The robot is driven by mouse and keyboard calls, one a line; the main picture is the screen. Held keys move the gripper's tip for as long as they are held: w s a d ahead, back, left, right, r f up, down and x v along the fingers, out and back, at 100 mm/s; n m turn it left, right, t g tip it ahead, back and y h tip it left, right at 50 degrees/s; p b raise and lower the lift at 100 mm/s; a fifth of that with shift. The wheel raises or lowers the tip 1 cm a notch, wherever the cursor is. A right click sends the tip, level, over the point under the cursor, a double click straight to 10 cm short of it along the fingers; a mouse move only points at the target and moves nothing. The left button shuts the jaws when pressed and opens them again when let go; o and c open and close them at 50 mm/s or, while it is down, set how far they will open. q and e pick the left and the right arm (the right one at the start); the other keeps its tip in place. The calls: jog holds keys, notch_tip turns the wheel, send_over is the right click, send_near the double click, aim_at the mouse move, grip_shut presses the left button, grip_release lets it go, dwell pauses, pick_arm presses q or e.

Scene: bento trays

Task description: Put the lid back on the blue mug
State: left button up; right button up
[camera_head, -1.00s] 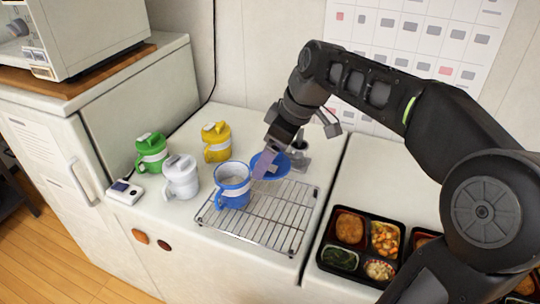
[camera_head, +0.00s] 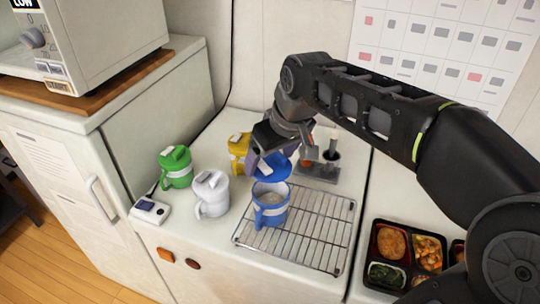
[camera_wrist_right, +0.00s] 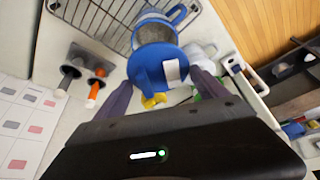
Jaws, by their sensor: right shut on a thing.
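The blue mug (camera_head: 271,212), with a pale band, stands upright and open on the left end of the wire rack. It also shows beyond the lid in the right wrist view (camera_wrist_right: 153,32). My right gripper (camera_head: 265,160) is shut on the blue lid (camera_head: 276,169) and holds it just above and behind the mug's rim. In the right wrist view the lid (camera_wrist_right: 148,68) sits between my two fingers and overlaps the mug's near side in the picture. The lid appears tilted; a gap to the rim is hard to judge. My left gripper is not in view.
A white mug (camera_head: 211,195), a green mug (camera_head: 176,167) and a partly hidden yellow mug (camera_head: 238,150) stand left of the rack (camera_head: 315,232). A grey holder (camera_head: 318,172) with upright handles is behind the rack. Bento trays (camera_head: 385,277) lie at right.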

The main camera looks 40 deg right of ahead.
aim_at(273, 167)
jog(key=shift+f, duration=0.15)
notch_tip(273, 167, down, 4)
jog(key=b, duration=0.3)
jog(key=shift+f+b, duration=1)
jog(key=shift+f, duration=0.1)
jog(key=shift+f+b, duration=0.15)
jog(key=shift+b, duration=0.2)
dwell(1.6)
dwell(0.4)
jog(key=o, duration=1.3)
jog(key=shift+c, duration=0.2)
